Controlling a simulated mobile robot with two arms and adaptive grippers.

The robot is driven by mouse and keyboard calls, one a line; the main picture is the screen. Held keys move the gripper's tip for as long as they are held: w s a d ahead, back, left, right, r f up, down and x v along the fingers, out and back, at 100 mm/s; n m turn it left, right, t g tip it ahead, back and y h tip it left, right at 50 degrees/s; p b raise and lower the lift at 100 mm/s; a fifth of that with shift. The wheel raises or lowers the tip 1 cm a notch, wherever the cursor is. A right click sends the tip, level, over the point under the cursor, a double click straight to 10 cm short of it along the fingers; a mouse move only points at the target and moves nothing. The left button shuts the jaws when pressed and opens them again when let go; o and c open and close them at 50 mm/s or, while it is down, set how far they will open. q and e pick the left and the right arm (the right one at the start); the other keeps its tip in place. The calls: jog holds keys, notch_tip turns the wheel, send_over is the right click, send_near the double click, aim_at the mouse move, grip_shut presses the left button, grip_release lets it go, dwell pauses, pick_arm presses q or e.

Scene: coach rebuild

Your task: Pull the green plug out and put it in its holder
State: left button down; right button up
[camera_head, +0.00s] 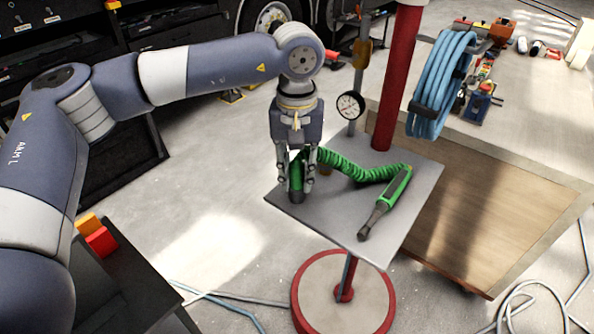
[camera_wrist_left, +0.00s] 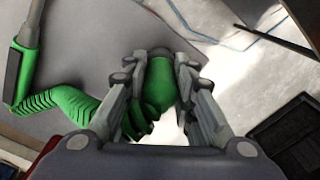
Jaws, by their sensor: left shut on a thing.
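The green plug (camera_head: 296,163) is upright between the fingers of my left gripper (camera_head: 297,178), over the left part of the grey metal plate (camera_head: 330,218). My left gripper is shut on it, and the fingers hide much of its sides. In the left wrist view the green plug (camera_wrist_left: 158,88) sits between both fingers (camera_wrist_left: 170,75). A dark part (camera_head: 296,196) shows below the fingertips; I cannot tell whether it is the plug's nose or a socket. A coiled green cable (camera_head: 350,168) runs from the plug to a green-handled tool (camera_head: 392,195). I cannot make out the holder. My right gripper is not in view.
A pressure gauge (camera_head: 350,105) and a red post (camera_head: 398,80) stand behind the plate. A coiled blue hose (camera_head: 440,85) hangs at the right. A workbench (camera_head: 530,100) with tools is beyond. A dark table (camera_head: 120,285) is at lower left.

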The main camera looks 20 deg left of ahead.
pick_arm(q)
jog(key=c, duration=1.2)
grip_release()
jog(key=shift+c, duration=0.2)
